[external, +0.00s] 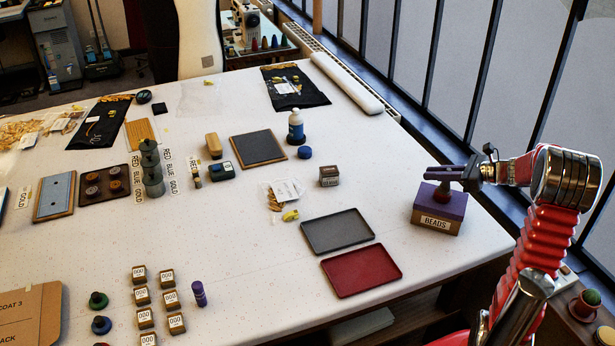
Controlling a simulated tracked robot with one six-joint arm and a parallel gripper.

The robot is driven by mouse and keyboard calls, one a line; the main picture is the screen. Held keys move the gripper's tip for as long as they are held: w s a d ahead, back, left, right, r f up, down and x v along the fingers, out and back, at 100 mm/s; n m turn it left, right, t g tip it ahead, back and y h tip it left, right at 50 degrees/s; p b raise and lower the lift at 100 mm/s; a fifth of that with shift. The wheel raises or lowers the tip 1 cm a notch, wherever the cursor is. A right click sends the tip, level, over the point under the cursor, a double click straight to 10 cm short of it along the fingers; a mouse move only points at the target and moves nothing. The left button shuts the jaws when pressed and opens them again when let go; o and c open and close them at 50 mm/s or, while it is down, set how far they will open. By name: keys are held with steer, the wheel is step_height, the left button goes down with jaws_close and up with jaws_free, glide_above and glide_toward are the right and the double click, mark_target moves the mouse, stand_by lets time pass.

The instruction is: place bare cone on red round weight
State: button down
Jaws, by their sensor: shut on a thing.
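My gripper (443,174) is at the right, low over the purple-topped box marked BEADS (436,222). It is shut on a small dark thing (446,189), mostly hidden by the jaws. I cannot tell whether this is the bare cone, or whether it touches the box top. I cannot pick out a red round weight with certainty. Several brown discs (91,191) sit on a dark board.
A grey tray (337,231) and a red tray (361,270) lie left of the box. Small labelled blocks (143,296) and a purple cylinder (199,293) are front left.

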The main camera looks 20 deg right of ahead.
steer(key=c, duration=1.7)
jaws_free()
steer(key=v, duration=1.2)
steer(key=shift+a+r, duration=0.1)
